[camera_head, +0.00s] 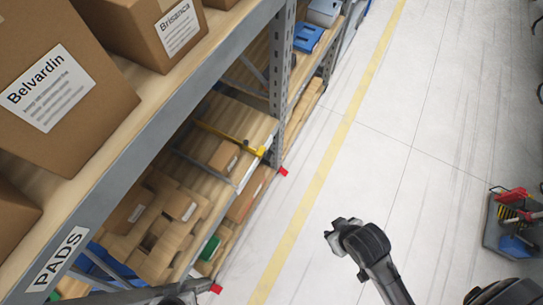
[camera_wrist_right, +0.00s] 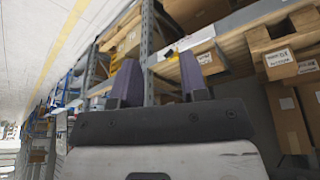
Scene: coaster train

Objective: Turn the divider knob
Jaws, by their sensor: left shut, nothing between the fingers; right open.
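A yellow bar (camera_head: 228,137) crosses the lower rack shelf in the head view. At its aisle end is a yellow fitting (camera_head: 262,152); I cannot clearly make out a knob on it.
The rack's upper shelf (camera_head: 122,128) holds cardboard boxes (camera_head: 66,85). A grey post (camera_head: 281,70) stands beside the yellow fitting. A cart (camera_head: 512,225) with red and blue items stands at the right. The pale floor (camera_head: 390,130) with a yellow line (camera_head: 330,150) is mostly clear.

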